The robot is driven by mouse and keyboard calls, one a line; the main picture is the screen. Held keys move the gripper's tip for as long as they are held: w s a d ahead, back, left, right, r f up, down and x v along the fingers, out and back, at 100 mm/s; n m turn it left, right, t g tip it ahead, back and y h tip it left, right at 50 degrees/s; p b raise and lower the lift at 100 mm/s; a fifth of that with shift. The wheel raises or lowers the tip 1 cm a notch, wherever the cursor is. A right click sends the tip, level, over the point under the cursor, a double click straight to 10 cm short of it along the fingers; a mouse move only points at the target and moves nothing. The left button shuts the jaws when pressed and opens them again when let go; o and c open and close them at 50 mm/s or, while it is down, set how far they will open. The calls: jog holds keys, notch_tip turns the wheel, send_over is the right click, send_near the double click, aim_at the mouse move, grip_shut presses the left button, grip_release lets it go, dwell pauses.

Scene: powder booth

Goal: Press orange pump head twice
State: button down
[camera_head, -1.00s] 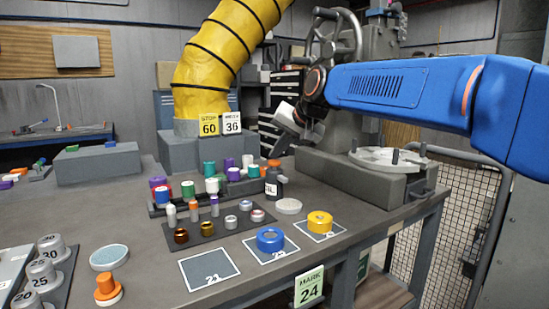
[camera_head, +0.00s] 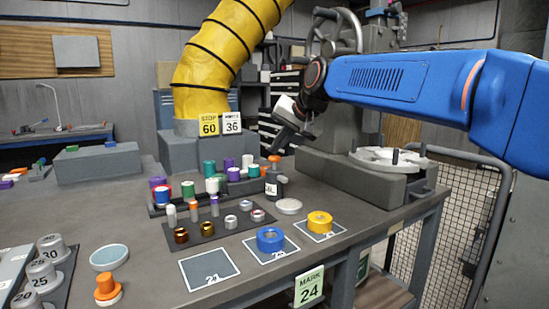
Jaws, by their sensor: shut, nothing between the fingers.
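The orange pump head (camera_head: 274,159) tops a dark bottle (camera_head: 272,184) with a pale label, upright near the back of the bench, right of a group of coloured caps. My gripper (camera_head: 278,146) is shut and empty, its dark fingers pointing down and left. Its tips are just above the pump head in the picture; I cannot tell whether they touch it. The fingers are small and dark here, so their exact tips are hard to make out.
Coloured caps stand in a dark rack (camera_head: 160,208) left of the bottle. A grey machine base (camera_head: 330,172) stands to the right. Blue (camera_head: 270,239) and yellow (camera_head: 319,222) rings lie on mats in front. A separate orange knob (camera_head: 107,286) stands front left.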

aim_at(275, 158)
jog(key=shift+r, duration=0.45)
jog(key=shift+r, duration=2.5)
jog(key=shift+a, duration=0.1)
dwell(0.9)
jog(key=shift+s+a+r+m+h, duration=0.1)
jog(key=shift+m+h, duration=0.3)
jog(key=shift+a+r+m+t+h, duration=0.1)
jog(key=shift+r+m+t+h, duration=0.4)
jog(key=shift+r+m+h, duration=0.6)
jog(key=shift+r+m+t+h, duration=0.5)
jog(key=shift+r+m+h, duration=0.2)
jog(key=shift+m, duration=0.8)
